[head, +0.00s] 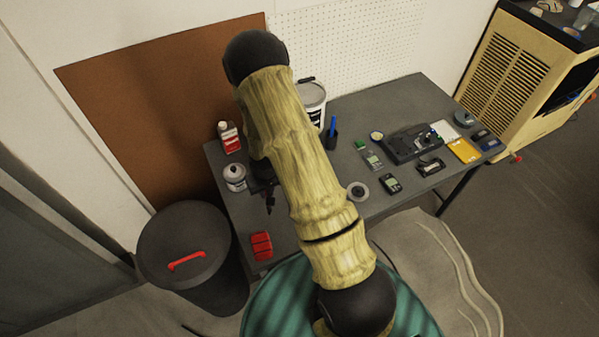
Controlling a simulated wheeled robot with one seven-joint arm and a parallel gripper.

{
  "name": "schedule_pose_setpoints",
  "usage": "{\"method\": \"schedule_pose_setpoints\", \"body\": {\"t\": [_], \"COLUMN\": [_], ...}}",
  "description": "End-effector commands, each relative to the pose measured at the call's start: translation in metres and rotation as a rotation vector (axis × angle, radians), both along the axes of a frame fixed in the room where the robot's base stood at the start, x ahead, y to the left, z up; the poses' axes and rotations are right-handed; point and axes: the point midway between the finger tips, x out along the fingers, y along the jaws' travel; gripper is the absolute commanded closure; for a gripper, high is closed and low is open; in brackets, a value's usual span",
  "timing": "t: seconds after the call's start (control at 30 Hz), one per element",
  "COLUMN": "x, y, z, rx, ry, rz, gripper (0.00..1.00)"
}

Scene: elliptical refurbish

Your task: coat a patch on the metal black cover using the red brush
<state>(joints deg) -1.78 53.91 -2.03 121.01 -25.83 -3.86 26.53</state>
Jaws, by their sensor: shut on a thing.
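My gripper (269,202) hangs low over the left part of the grey table, behind my arm. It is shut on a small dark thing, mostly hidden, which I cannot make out. No red brush can be told for sure. A red ribbed object (262,246) lies on the table's front left edge, below my gripper and apart from it. A flat black device (400,146) lies on the right half of the table. I cannot tell which is the black cover.
The grey table (385,95) also holds a red-and-white bottle (229,137), a white can (235,178), a bucket (311,98), a tape roll (358,191), and several small devices and a yellow pad (464,150). The cream cabinet (520,65) stands right. The floor at right is clear.

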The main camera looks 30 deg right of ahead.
Motion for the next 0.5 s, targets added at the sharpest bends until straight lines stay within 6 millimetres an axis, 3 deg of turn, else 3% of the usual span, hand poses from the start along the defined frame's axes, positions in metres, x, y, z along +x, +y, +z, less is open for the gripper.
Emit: {"method": "schedule_pose_setpoints", "body": {"t": [0.27,0.5], "x": [0.000,-0.005], "y": [-0.001,-0.028], "z": [0.002,0.028], "rx": [0.000,0.003], "ry": [0.000,0.002], "rz": [-0.003,-0.062], "gripper": [1.00,1.00]}}
